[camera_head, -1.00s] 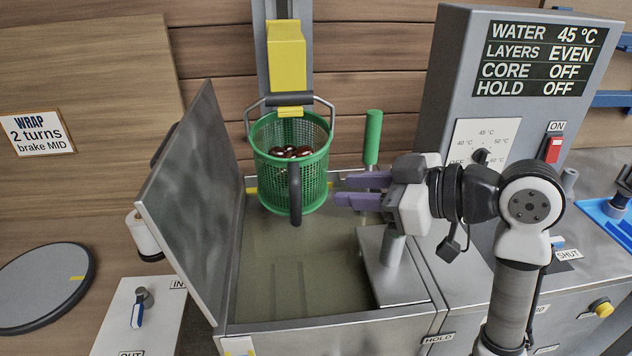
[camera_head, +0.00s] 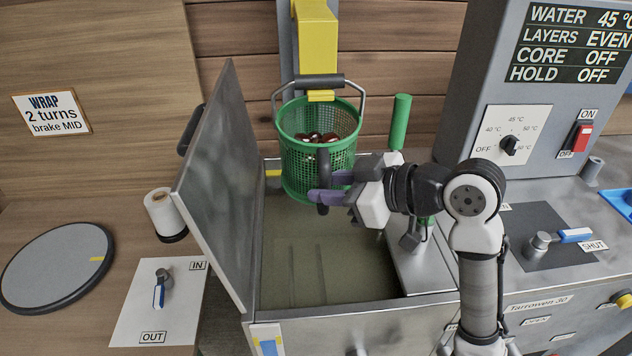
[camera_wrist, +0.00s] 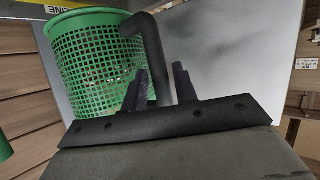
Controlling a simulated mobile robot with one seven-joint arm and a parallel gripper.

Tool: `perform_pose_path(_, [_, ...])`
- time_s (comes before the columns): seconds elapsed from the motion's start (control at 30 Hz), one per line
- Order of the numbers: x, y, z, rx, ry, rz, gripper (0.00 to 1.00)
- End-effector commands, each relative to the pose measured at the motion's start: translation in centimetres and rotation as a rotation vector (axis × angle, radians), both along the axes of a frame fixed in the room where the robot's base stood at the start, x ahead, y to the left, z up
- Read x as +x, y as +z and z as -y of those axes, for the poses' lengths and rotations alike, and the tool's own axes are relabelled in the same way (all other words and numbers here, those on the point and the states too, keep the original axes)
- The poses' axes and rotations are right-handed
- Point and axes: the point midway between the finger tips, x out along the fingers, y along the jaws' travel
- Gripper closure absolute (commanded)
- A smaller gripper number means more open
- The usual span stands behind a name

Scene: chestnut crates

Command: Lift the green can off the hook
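The green can (camera_head: 305,165) is a perforated basket with dark brown chestnuts (camera_head: 316,137) inside. It hangs by its grey bail handle from the yellow hook (camera_head: 321,95) at the back, above the open tank. A black side handle (camera_head: 323,163) points toward me. My gripper (camera_head: 328,187) is level with this handle, coming from the right, its two purple fingers still spread. In the wrist view the black handle (camera_wrist: 157,60) stands between my open fingers (camera_wrist: 158,88), with the green can (camera_wrist: 88,62) to the left. Whether a finger touches the handle cannot be told.
The tank (camera_head: 325,260) holds murky liquid under the can. Its raised lid (camera_head: 222,170) stands close on the left. A green upright grip (camera_head: 400,122) is to the right of the can. The grey control cabinet (camera_head: 478,95) stands right, behind my arm.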

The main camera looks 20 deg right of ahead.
Motion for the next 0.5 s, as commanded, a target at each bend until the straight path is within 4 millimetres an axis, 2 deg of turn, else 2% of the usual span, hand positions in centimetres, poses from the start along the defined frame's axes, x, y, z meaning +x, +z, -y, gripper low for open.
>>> perform_pose_path(0.2, [1.8, -0.9, -1.5, 0.000, 0.002, -0.001, 0.71])
perform_pose_path(0.5, [2.3, -1.2, -1.8, 0.001, 0.000, 0.001, 0.71])
